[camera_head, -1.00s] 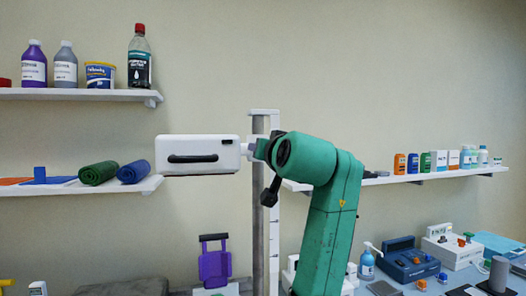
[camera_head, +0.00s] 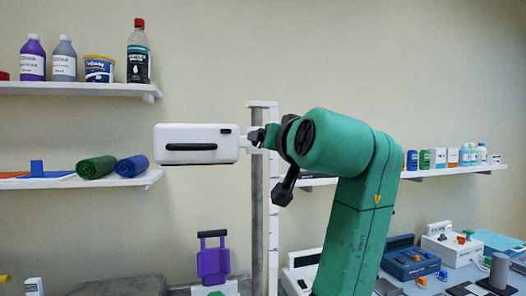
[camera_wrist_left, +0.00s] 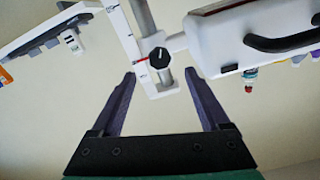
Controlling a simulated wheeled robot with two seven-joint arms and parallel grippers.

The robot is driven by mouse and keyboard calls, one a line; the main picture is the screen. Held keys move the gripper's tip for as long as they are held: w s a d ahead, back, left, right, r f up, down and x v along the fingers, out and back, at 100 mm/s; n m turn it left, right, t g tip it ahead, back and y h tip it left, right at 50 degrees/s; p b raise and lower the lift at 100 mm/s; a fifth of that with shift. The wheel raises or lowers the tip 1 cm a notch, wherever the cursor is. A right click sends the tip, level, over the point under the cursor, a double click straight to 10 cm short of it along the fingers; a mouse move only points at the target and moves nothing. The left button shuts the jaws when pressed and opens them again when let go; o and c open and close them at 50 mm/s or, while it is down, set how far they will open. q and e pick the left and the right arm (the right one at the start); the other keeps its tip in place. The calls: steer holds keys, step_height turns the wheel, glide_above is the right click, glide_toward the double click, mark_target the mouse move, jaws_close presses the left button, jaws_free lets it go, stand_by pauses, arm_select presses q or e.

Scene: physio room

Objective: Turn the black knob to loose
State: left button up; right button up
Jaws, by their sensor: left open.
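The black knob (camera_wrist_left: 158,57) is round with a white pointer line and sits on a white upright post (camera_wrist_left: 128,40) in the left wrist view. A red mark lies just left of it. The white box with a black handle (camera_wrist_left: 265,35) joins the post beside the knob. My left gripper (camera_wrist_left: 160,74) is open, its fingers spread to either side below the knob, with no visible contact. In the head view my left gripper (camera_head: 257,137) is at the post, mostly hidden by my green arm. The knob is hidden there. My right gripper is not in view.
The white box (camera_head: 196,131) sticks out left of the post in the head view. Wall shelves (camera_head: 75,88) with bottles and rolled towels are at left. Another shelf (camera_head: 450,171) is at right, above a bench with devices (camera_head: 412,262). Bare wall lies above my arm.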

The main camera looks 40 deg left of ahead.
arm_select(q)
steer(key=b+v, duration=0.1)
steer(key=v, duration=0.7)
steer(key=shift+b, duration=0.35)
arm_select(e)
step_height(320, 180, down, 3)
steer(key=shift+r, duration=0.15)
arm_select(q)
steer(key=shift+d, duration=0.1)
